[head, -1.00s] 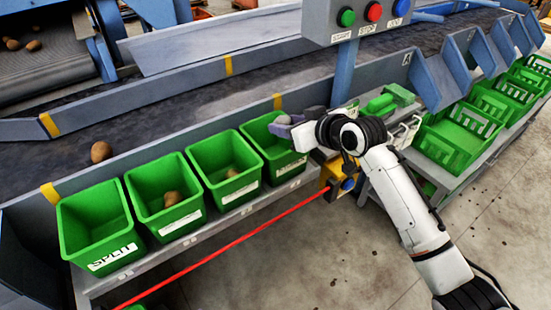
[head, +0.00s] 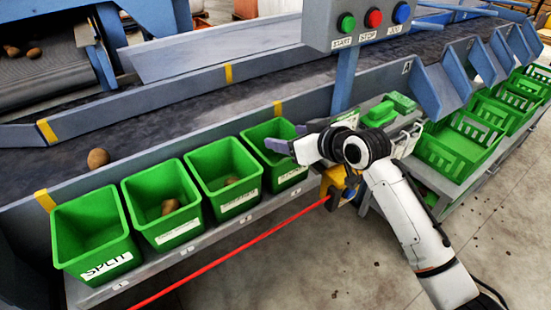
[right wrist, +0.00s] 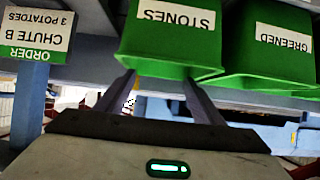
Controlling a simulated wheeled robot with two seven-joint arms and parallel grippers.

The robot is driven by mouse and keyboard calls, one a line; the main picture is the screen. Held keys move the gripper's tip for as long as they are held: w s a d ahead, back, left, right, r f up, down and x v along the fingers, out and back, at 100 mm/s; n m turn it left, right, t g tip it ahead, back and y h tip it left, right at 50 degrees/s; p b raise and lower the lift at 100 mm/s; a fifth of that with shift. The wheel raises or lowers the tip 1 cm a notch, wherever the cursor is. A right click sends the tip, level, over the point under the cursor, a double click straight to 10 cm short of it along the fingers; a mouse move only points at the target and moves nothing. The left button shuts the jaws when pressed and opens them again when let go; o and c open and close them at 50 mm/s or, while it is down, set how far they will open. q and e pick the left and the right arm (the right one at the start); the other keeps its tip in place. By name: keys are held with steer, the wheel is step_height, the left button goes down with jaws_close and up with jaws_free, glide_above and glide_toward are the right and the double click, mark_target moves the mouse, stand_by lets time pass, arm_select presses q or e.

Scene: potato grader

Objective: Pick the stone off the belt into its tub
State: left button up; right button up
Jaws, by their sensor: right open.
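The stones tub (head: 258,134) is the green tub at the right end of the row in the head view. Its STONES label shows upside down in the right wrist view (right wrist: 170,38). My right gripper (head: 288,138) is at this tub's right rim, with its fingers over the opening. In the right wrist view my right gripper (right wrist: 159,80) has its two fingers spread, with nothing visible between them. No stone shows in any view now; the inside of the stones tub is partly hidden by the gripper and the tub's walls. My left gripper is not in view.
A brown potato (head: 98,158) lies on the dark belt (head: 180,115). The split tub (head: 90,228) looks empty; the two middle tubs (head: 165,200) (head: 222,172) hold potatoes. A button box (head: 370,22) on a post stands behind my right arm. Green crates (head: 465,140) are at right.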

steer(key=v, duration=0.9)
steer(key=shift+s+d+r, duration=0.15)
steer(key=shift+s, duration=0.1)
steer(key=s+d+f+m+h, duration=0.1)
steer(key=s+d+f+m, duration=0.1)
steer(key=s+f, duration=0.55)
steer(key=s+d+f+m+h, duration=0.1)
steer(key=s+d+f, duration=0.25)
steer(key=f, duration=0.65)
steer(key=s+d+f+m+h, duration=0.1)
steer(key=s+f+m, duration=0.1)
steer(key=s+f, duration=0.55)
steer(key=s+d+f+g+h, duration=0.1)
steer(key=s+d+f, duration=0.2)
steer(key=s+f, duration=0.5)
steer(key=s, duration=0.3)
steer(key=shift+d+h, duration=0.35)
steer(key=shift+h, duration=0.05)
steer(key=shift+f, duration=0.1)
